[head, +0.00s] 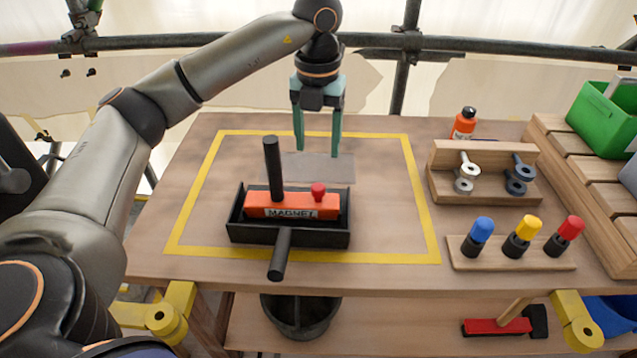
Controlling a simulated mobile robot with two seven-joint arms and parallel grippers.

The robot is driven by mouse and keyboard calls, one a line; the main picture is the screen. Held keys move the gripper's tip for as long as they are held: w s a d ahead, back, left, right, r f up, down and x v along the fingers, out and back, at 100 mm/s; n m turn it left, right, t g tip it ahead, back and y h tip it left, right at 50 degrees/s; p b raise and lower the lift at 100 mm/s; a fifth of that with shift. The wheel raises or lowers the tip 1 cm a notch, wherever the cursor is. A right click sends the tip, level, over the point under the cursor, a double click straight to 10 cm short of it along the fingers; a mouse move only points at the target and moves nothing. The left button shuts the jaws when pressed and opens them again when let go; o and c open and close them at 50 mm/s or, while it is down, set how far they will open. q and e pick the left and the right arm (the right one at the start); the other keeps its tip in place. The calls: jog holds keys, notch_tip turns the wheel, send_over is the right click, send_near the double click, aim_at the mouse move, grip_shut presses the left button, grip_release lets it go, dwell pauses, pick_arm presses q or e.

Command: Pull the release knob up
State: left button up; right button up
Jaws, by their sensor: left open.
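The release knob (319,191) is a small red knob on top of an orange bar marked MAGNET (262,203). The bar lies in a black open tray (290,239) on the wooden table. A black upright handle (272,168) rises from the bar, left of the knob. Another black handle (280,255) juts out at the tray's front. My left gripper (318,153) has teal fingers pointing down, apart and empty. It appears above and behind the knob, not touching it. My right gripper is not in view.
Yellow tape (425,205) frames the work area, with a grey plate (330,167) behind the tray. Right of it stand a wooden rack with metal eye parts (440,158), an orange bottle (464,124) and a block with blue, yellow and red-capped pegs (505,262). A green bin (603,120) is far right.

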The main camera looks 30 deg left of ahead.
aim_at(318, 187)
pick_arm(q)
notch_tip(318, 187, down, 11)
jog(key=shift+r+b, duration=0.2)
jog(key=shift+b, duration=0.15)
grip_shut()
dwell(0.4)
dwell(0.9)
